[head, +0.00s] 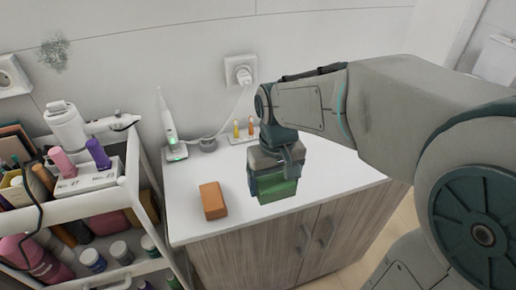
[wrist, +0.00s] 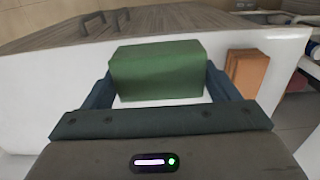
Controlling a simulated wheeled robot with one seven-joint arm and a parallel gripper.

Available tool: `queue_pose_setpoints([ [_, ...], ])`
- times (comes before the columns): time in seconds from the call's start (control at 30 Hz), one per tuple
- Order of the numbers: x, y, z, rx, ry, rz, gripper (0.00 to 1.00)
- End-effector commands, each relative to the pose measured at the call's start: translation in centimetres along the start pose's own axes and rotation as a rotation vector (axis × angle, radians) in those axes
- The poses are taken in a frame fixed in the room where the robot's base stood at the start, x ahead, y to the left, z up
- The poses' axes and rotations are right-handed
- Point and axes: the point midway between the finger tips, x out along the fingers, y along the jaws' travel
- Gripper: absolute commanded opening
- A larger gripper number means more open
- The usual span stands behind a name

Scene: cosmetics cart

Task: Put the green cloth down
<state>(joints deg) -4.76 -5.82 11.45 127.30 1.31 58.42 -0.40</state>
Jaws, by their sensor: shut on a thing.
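The green cloth (wrist: 158,70) is a folded, block-shaped bundle. My gripper (wrist: 160,88) is shut on it, with one dark blue finger at each side of it in the wrist view. In the head view my gripper (head: 270,180) points down over the white cabinet top (head: 235,219), and the green cloth (head: 278,190) shows below it near the front edge. I cannot tell whether the cloth touches the top. An orange folded block (head: 213,201) lies on the top to the left of the cloth; it also shows in the wrist view (wrist: 247,75).
An electric toothbrush on its charger (head: 172,130) and a small holder with orange and yellow brush heads (head: 243,130) stand along the back wall. A cart (head: 85,205) full of bottles and a hair dryer stands at left. The top between the orange block and cart side is clear.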

Motion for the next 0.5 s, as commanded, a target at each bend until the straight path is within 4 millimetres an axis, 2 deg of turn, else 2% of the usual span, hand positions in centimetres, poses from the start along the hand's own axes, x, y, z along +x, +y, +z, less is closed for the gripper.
queue_pose_setpoints([
  [0.1, 1.2, -0.5, -2.0, -0.003, -0.004, -0.001, 0.63],
  [0.3, 2.9, -1.2, -4.7, -0.002, -0.003, -0.001, 0.63],
  [0.5, 3.7, -1.4, -5.7, -0.002, -0.001, 0.001, 0.63],
])
